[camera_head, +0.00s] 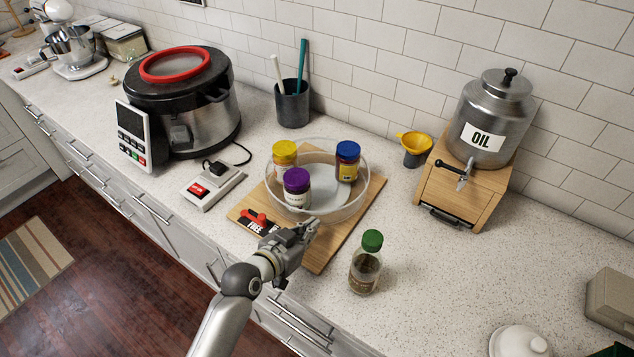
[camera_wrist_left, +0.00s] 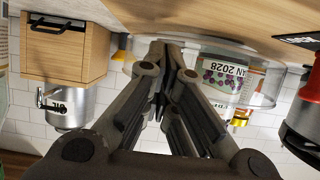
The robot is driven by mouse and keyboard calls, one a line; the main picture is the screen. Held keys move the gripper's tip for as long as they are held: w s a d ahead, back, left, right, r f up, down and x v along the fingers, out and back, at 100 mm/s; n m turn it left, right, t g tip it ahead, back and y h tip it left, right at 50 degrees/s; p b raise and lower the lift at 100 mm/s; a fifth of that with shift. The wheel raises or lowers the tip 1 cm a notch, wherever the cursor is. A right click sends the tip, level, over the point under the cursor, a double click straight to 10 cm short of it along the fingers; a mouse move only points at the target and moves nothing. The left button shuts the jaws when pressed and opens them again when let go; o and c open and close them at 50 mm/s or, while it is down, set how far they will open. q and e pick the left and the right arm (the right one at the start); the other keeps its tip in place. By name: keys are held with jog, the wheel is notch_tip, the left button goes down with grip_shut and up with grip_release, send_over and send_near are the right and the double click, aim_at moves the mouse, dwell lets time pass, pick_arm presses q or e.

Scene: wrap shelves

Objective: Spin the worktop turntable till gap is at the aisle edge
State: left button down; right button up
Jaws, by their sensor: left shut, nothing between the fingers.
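The turntable (camera_head: 343,212) is a clear round tray with a rim on a wooden board (camera_head: 346,229). It holds a yellow-lidded jar (camera_head: 285,160) at back left, a purple-lidded jar (camera_head: 297,190) at front left and a blue-lidded jar (camera_head: 346,162) at back right. The gap, a jar-free stretch, lies at front right. My left gripper (camera_head: 311,228) is shut and empty at the turntable's front rim; I cannot tell whether it touches. In the left wrist view, upside down, its closed fingers (camera_wrist_left: 168,68) stand before the clear wall (camera_wrist_left: 262,87). My right gripper is not in view.
A red lever (camera_head: 254,217) by a label reading FREE sits on the board's front left. A green-capped bottle (camera_head: 366,264) stands close right of my left gripper. A card reader (camera_head: 212,186) is left, an oil canister on a wooden box (camera_head: 466,188) right.

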aim_at(298, 216)
pick_arm(q)
jog(key=shift+w, duration=0.75)
jog(key=shift+a, duration=0.1)
jog(key=shift+a+b, duration=0.3)
jog(key=shift+a, duration=0.75)
jog(key=shift+w+a, duration=0.1)
jog(key=shift+w+a+b, duration=0.25)
jog(key=shift+a+b, duration=0.05)
jog(key=shift+a, duration=0.35)
jog(key=shift+w+a, duration=0.15)
jog(key=shift+a, duration=0.15)
jog(key=shift+a, duration=0.1)
